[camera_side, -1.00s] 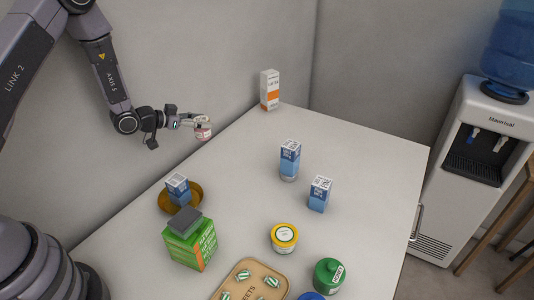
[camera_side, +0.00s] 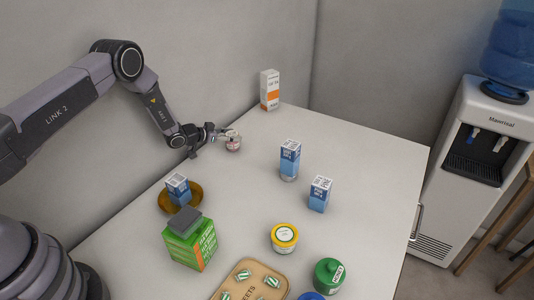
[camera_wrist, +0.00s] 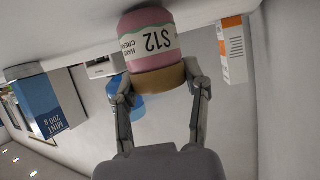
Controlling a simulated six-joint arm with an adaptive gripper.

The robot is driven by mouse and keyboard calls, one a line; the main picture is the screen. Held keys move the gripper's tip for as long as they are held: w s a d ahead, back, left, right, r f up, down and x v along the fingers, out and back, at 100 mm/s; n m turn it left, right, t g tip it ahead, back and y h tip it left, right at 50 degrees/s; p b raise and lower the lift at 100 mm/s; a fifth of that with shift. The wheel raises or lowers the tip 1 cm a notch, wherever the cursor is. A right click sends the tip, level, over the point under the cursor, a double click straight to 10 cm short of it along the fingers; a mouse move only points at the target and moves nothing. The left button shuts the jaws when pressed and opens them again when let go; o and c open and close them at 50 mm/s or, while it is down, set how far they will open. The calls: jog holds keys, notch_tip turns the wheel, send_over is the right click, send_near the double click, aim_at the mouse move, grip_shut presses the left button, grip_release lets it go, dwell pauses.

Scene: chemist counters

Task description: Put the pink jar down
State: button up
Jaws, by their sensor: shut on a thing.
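My gripper (camera_side: 230,135) is shut on the jar, with a finger on each side of the lid; both fingers show in the wrist view (camera_wrist: 163,84). The jar looks upright and very close to the counter. I cannot tell whether its base touches.
The counter (camera_side: 340,150) is clear around the jar. An orange-and-white box (camera_side: 270,90) stands behind it; blue boxes (camera_side: 290,155) (camera_side: 320,194) stand to its right.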

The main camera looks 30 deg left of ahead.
jog(key=shift+f, duration=0.15)
jog(key=o, duration=1.2)
